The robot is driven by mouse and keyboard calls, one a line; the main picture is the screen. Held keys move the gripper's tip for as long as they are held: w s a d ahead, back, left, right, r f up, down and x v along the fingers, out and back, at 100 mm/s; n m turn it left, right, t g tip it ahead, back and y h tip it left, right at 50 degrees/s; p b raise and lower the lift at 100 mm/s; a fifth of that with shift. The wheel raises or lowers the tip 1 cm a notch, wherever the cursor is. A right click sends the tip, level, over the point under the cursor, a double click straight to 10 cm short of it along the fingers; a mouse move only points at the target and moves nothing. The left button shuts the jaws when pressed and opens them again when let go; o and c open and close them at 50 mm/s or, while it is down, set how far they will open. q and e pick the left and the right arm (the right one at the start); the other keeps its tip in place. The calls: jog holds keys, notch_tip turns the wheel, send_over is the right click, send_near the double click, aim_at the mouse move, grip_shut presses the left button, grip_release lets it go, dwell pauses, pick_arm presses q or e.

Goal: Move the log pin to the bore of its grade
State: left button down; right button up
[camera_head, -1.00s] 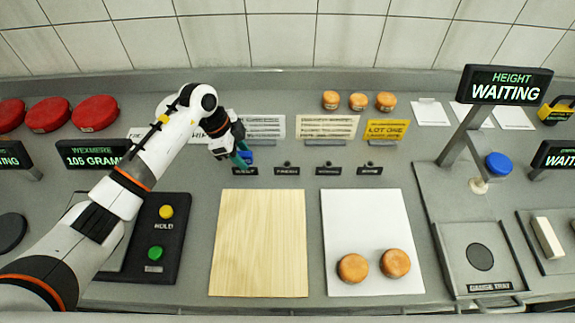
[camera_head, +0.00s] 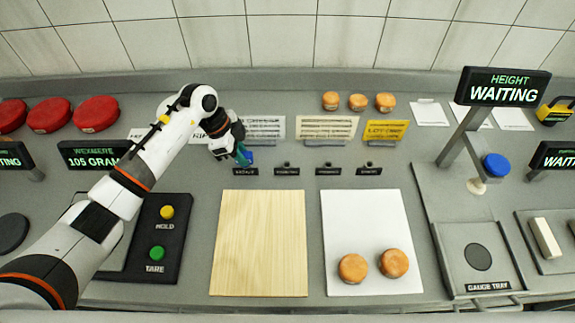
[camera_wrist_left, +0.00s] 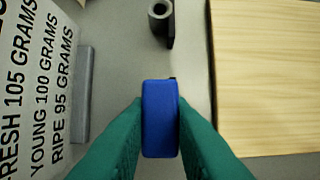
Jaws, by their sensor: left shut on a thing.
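My left gripper (camera_head: 243,157) is shut on the blue log pin (camera_wrist_left: 160,118), whose blue head fills the gap between the green fingers in the left wrist view. The gripper is at the left end of the row of bores, by the leftmost black label (camera_head: 245,171). Three dark bores, the second (camera_head: 287,164), third (camera_head: 328,164) and rightmost (camera_head: 369,164), show with their labels. One open round bore (camera_wrist_left: 158,12) is ahead of the pin in the wrist view. The pin's lower end is hidden, so I cannot tell whether it is in a bore. My right gripper is out of view.
A grade card (camera_wrist_left: 35,80) lists fresh 105, young 100 and ripe 95 grams. The scale display (camera_head: 95,155) reads 105 grams. A wooden board (camera_head: 258,245) and a white mat (camera_head: 372,225) with two orange cheeses (camera_head: 394,263) lie in front of the bores.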

aim_at(249, 154)
pick_arm(q)
jog(key=shift+r+p, duration=2.3)
jog(key=shift+r, duration=0.35)
jog(key=shift+r, duration=0.1)
notch_tip(249, 154, up, 3)
jog(key=p, duration=0.3)
